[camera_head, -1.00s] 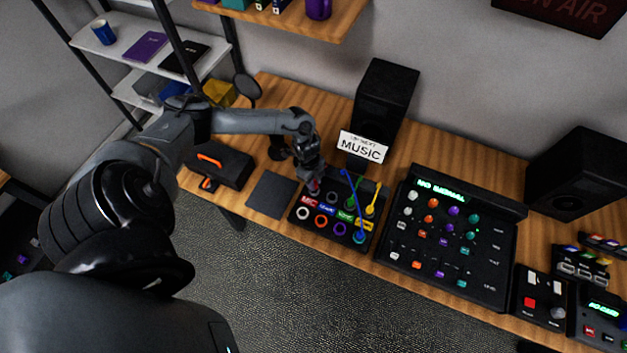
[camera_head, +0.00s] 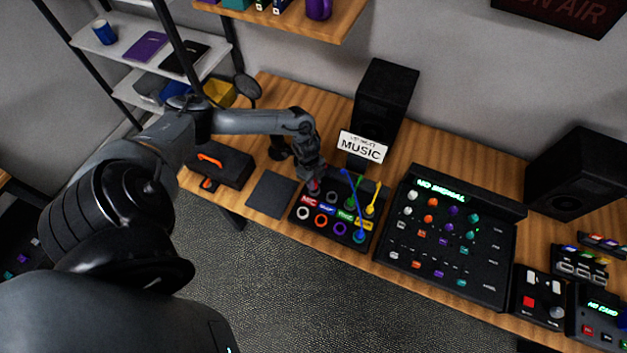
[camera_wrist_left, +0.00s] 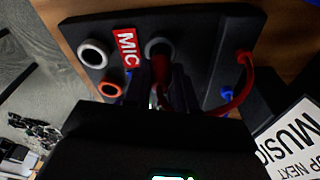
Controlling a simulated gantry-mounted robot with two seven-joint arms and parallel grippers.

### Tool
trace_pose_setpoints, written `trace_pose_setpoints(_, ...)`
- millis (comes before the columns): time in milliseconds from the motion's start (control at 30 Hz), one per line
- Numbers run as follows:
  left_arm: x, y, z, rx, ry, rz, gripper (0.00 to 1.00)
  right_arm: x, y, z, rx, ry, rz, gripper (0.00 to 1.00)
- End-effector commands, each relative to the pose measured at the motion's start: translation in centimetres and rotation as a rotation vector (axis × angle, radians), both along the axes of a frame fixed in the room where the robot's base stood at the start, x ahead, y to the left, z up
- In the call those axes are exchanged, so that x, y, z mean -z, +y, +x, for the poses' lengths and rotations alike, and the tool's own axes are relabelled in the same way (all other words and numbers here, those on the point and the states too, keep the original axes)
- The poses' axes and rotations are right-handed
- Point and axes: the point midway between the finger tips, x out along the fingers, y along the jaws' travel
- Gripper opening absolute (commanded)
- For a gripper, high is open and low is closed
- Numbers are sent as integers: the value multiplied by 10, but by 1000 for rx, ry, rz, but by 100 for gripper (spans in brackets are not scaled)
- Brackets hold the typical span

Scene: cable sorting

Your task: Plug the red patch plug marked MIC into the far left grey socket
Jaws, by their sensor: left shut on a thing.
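My left gripper (camera_head: 314,184) is over the back left of the black patch box (camera_head: 341,244). It is shut on the red plug (camera_wrist_left: 160,68), which has a red cable (camera_wrist_left: 240,88) looping off to the right in the wrist view. The plug is at a dark round socket (camera_wrist_left: 158,47) in the back row; I cannot tell how deep it sits. The red MIC label (camera_wrist_left: 128,46) is beside that socket, and also shows in the head view (camera_head: 309,201). The far left grey socket (camera_head: 302,213) is in the front row and empty; it also shows in the wrist view (camera_wrist_left: 93,53).
Blue (camera_head: 350,188) and yellow (camera_head: 374,198) cables rise from the box's right part. A MUSIC sign (camera_head: 361,147) and a speaker (camera_head: 387,100) stand behind. A mixer (camera_head: 452,236) is to the right. A dark mat (camera_head: 271,194) lies to the left.

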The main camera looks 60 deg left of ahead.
Motion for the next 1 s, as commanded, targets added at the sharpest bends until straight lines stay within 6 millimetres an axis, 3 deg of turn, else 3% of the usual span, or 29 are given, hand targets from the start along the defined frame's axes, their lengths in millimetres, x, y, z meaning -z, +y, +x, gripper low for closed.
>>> trace_pose_setpoints(1000, 10, 0, 0, 0, 0, 0, 0, 6, -2, 0, -6, 1, -10, 0)
